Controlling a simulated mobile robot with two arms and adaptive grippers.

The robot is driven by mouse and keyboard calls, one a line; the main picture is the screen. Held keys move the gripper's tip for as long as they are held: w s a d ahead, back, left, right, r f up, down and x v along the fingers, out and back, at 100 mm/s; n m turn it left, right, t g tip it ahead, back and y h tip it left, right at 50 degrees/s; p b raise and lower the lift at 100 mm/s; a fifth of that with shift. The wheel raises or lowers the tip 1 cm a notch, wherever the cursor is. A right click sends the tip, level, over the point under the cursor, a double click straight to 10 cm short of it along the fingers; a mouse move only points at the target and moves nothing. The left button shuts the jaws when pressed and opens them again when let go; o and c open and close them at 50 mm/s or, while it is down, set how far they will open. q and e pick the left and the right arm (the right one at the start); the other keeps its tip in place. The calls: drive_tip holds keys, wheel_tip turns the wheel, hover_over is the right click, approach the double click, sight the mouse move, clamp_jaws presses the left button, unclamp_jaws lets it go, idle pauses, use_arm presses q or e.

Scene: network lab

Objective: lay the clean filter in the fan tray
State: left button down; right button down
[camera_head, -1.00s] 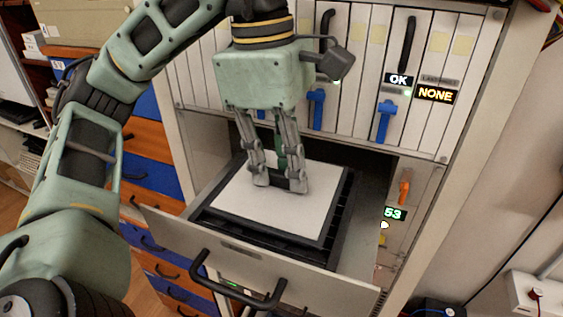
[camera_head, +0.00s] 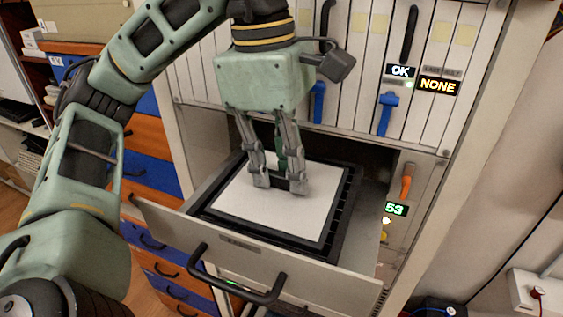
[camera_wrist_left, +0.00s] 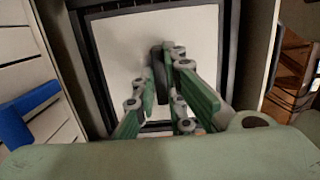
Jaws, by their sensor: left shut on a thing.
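The clean filter (camera_head: 255,206) is a flat white square panel with a dark frame. It lies flat, in or just above the open fan tray (camera_head: 310,290), a drawer pulled out of the rack; I cannot tell whether it rests fully on the bottom. My left gripper (camera_head: 281,184) points down at the filter's middle and is shut on a dark handle there. In the left wrist view the filter (camera_wrist_left: 120,60) fills the top middle, with the dark handle (camera_wrist_left: 161,75) between the fingers. My right gripper is not in view.
The rack's white cards with blue latches (camera_head: 388,114) stand above the tray. An orange lever (camera_head: 407,182) and a green "53" display (camera_head: 396,209) are to its right. The tray's front has a black handle (camera_head: 235,290). Blue and orange drawers (camera_head: 150,195) stand at left.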

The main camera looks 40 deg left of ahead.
use_arm(q)
drive_tip(key=c, duration=1.7)
unclamp_jaws()
drive_tip(key=shift+c, duration=0.2)
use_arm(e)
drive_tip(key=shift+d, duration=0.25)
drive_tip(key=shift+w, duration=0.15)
use_arm(q)
drive_tip(key=shift+r, duration=0.1)
wheel_tip(320, 180, up, 12)
drive_tip(key=a, duration=0.1)
drive_tip(key=shift+s+a, duration=0.2)
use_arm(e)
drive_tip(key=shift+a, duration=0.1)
